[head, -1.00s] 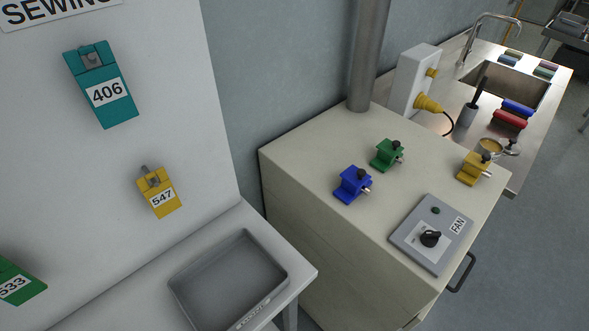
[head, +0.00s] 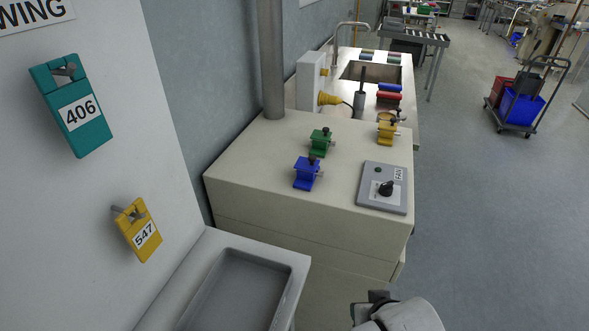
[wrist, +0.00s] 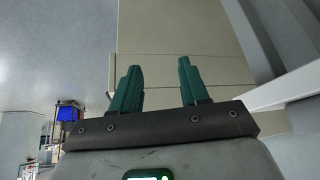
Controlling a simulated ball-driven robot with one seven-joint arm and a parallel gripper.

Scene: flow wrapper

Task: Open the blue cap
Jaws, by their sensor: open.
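A blue block-shaped fitting (head: 307,172) stands on the beige cabinet top (head: 250,165), near its front edge in the head view. It has a dark round knob on top and a small metal pin on its right side. I see no separate blue cap, and cannot tell whether any part of it is open. My gripper (wrist: 159,72) shows in the wrist view with two green fingers apart and nothing between them. Part of my arm shows at the bottom of the head view, below and right of the blue fitting, well apart from it.
Green (head: 320,142) and yellow (head: 387,132) fittings stand behind the blue one. A grey FAN switch panel (head: 384,187) lies to its right. A grey tray (head: 240,290) is at front left, beside a board with numbered tags. Open floor (head: 480,220) lies to the right.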

